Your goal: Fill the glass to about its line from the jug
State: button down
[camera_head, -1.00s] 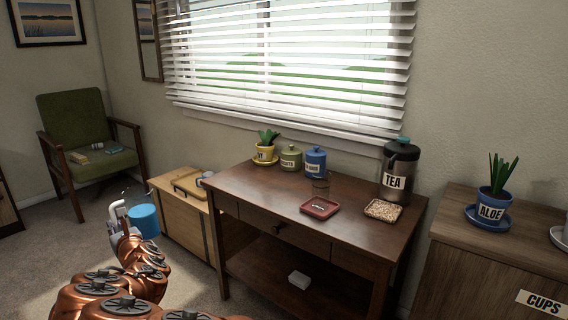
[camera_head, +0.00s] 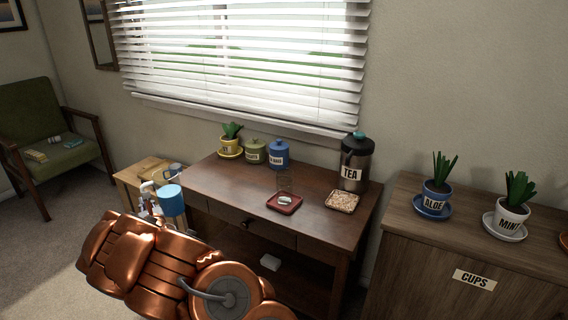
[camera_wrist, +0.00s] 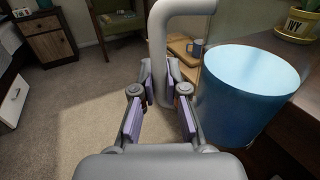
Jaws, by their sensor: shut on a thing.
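The blue jug (camera_head: 171,201) is upright off the left front of the brown desk. My gripper (camera_head: 150,192) is shut on its grey handle. In the wrist view the fingers (camera_wrist: 160,88) close around the handle, with the jug's blue body (camera_wrist: 245,95) to their right. I cannot tell how full it is. A clear glass (camera_head: 284,182) stands on the desk, at the back of a small red tray (camera_head: 284,207) or just behind it. The glass lies to the right of the jug. Its line is too faint to make out.
A TEA canister (camera_head: 353,165) and a square speckled tray (camera_head: 342,201) are right of the glass. Blue (camera_head: 278,156) and green (camera_head: 255,152) canisters and a yellow plant pot (camera_head: 230,146) stand at the back. The desk's front left is clear.

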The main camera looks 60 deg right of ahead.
jog(key=s+d+m+g+h+p, duration=0.2)
jog(key=s+d+p, duration=0.4)
jog(key=d, duration=0.4)
jog(key=s+d+m+g+h+p, duration=0.3)
jog(key=s+d+h+p, duration=0.2)
jog(key=d, duration=0.4)
jog(key=shift+s+d+r+m+g+p, duration=0.3)
jog(key=shift+s+p, duration=0.35)
jog(key=shift+s, duration=0.6)
jog(key=shift+d, duration=0.1)
jog(key=s+d+r+m+p, duration=0.2)
jog(key=s+r+m+p, duration=0.1)
jog(key=r+m+p, duration=0.4)
jog(key=shift+s+d+r+p, duration=0.35)
jog(key=shift+r+p, duration=0.45)
jog(key=shift+r, duration=0.25)
jog(key=shift+r+m, duration=0.1)
jog(key=shift+m, duration=0.2)
jog(key=shift+s+d+r+m+b, duration=0.25)
jog(key=shift+r+m+b, duration=0.25)
jog(key=shift+r, duration=0.25)
jog(key=shift+s+d+r+m+b, duration=0.1)
jog(key=shift+s+r+m+b, duration=0.25)
jog(key=shift+r+m, duration=0.35)
jog(key=shift+s+d+r+m+b, duration=0.2)
jog(key=shift+r+m+b, duration=0.3)
jog(key=shift+r, duration=0.3)
dwell(0.5)
